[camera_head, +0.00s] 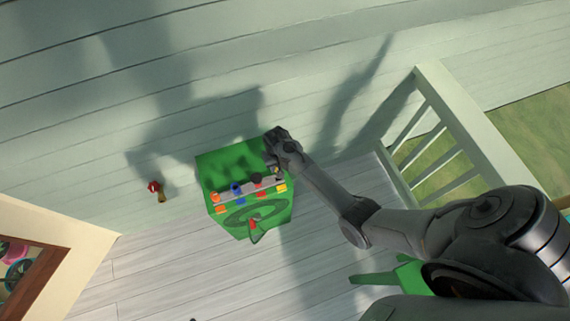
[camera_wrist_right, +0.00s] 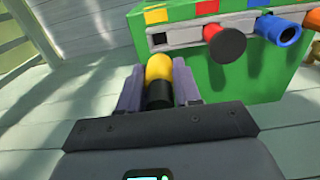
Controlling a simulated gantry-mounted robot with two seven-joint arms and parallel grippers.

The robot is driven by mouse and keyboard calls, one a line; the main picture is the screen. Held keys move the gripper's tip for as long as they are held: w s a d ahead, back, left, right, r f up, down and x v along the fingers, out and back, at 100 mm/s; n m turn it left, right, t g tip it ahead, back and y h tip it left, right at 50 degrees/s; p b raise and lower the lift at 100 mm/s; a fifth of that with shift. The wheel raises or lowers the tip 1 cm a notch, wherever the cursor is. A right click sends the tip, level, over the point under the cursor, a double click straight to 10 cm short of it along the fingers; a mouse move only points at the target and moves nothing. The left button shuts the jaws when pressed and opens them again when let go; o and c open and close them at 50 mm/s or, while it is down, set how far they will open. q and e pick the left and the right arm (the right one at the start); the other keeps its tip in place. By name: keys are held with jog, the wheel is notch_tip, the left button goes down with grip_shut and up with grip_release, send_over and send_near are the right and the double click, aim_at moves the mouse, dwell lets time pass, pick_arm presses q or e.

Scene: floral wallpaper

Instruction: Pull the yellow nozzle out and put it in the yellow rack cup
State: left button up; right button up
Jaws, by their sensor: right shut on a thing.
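The green box (camera_head: 230,165) stands on the floor in the middle of the head view, with a grey strip (camera_head: 247,190) of coloured nozzles and coloured squares across it. My right gripper (camera_wrist_right: 158,92) is at the strip's yellow end and shut on the yellow nozzle (camera_wrist_right: 159,67), which has a black rear part. The yellow nozzle lies between the fingers in front of the strip's end; I cannot tell whether it still touches the strip. A yellow square (camera_wrist_right: 155,16) marks that end. The cups are hard to make out. My left gripper is not in view.
The red nozzle (camera_wrist_right: 224,44) and the blue nozzle (camera_wrist_right: 278,30) stick out close beside my right gripper. A small red-topped object (camera_head: 154,187) is on the left. A white railing (camera_head: 470,120) stands at right.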

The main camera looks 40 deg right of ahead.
dwell(0.4)
jog(key=shift+r+p, duration=0.15)
jog(key=shift+p, duration=0.4)
jog(key=shift+f+b, duration=2.1)
jog(key=shift+f, duration=0.9)
jog(key=shift+p, duration=0.75)
jog(key=shift+f+b, duration=1.05)
jog(key=shift+f, duration=0.45)
jog(key=o, duration=1.2)
jog(key=shift+c, duration=0.2)
